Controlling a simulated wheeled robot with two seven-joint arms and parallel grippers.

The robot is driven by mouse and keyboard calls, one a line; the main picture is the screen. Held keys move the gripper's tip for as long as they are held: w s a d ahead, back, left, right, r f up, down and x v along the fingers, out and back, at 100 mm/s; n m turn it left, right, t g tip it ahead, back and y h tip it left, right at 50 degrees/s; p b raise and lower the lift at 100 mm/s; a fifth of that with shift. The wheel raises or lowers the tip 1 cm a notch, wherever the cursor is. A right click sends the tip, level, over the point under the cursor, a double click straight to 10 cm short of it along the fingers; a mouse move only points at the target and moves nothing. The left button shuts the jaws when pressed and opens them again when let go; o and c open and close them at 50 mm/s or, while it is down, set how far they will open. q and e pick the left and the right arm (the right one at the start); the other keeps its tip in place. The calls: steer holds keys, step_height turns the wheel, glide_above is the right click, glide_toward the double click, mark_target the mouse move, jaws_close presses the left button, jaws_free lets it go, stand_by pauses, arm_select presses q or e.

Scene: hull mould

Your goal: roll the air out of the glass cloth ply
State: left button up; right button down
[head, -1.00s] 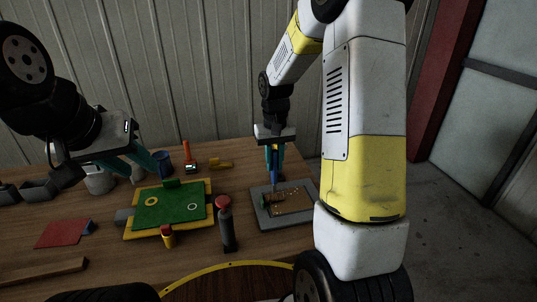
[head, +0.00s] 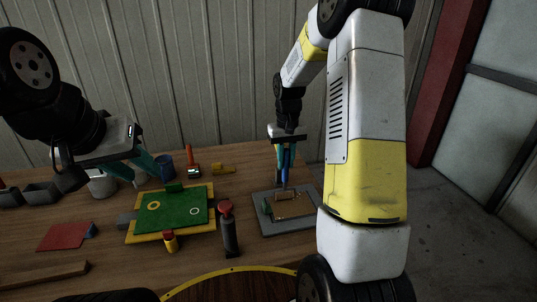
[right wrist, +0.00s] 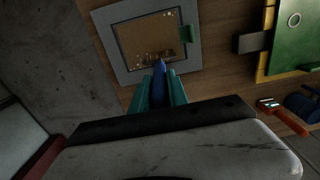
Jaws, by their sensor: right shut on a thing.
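My right gripper (head: 286,160) is shut on a blue pointed tool (right wrist: 159,80), held tip down over a grey tray (head: 262,228). In the right wrist view the tray (right wrist: 118,55) frames a brown panel (right wrist: 148,35) with small golden specks, denser near the tool tip. I cannot tell whether the tip touches it. A roller with a red handle (head: 189,155) and a metal drum lies at the back of the table, apart from both grippers. My left gripper (head: 134,172) is open and empty above the left of the table. I cannot make out which surface is the glass cloth ply.
A green board (head: 172,207) on a yellow frame is left of the tray. A dark cylinder with a red top (head: 228,230) stands between them.

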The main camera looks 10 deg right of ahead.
steer(key=d, duration=0.8)
steer(key=shift+w+d, duration=0.15)
steer(key=shift+d, duration=0.25)
step_height(320, 180, up, 7)
stand_by(1.0)
stand_by(0.4)
